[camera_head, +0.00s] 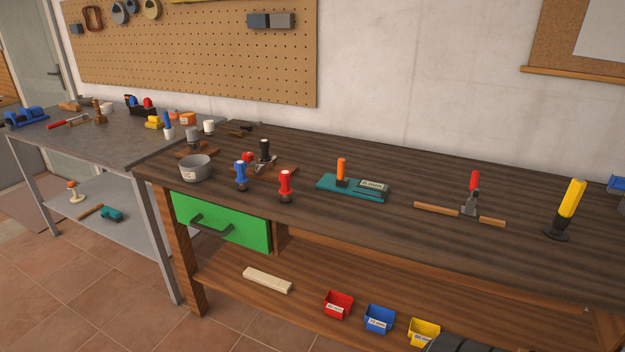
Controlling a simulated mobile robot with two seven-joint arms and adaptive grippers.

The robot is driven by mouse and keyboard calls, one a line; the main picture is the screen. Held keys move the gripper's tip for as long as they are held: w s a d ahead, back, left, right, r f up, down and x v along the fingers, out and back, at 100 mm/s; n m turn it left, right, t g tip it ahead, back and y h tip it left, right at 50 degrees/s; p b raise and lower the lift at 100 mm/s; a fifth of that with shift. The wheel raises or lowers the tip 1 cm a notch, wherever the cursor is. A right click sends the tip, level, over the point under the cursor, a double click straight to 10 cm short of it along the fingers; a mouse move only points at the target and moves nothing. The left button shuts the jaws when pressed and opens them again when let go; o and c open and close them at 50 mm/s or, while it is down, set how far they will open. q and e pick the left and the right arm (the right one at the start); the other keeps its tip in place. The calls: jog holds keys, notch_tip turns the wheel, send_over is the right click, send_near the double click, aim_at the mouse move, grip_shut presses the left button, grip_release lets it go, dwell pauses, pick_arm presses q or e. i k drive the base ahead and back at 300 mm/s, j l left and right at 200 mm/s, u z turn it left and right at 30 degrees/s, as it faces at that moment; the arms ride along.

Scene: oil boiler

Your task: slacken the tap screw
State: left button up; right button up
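I cannot pick out a tap or a tap screw in the head view. Neither of my grippers can be made out. A dark shape (462,342) is cut off by the bottom edge, and I cannot tell what it is. On the dark wooden workbench (400,240) stand several upright handled tools. They include a blue-handled one (241,173), a red-handled one (286,184), an orange-handled one on a teal base (341,171), a red-handled clamp-like one (474,182) and a yellow-handled one (571,199).
A grey bowl (195,170) sits at the workbench's left end, above a green drawer (222,222). Red (338,304), blue (379,318) and yellow (424,331) bins stand on the lower shelf beside a pale wood block (267,280). A cluttered grey table (90,146) adjoins on the left.

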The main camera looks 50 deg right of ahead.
aim_at(248, 155)
jog(key=z, duration=1.35)
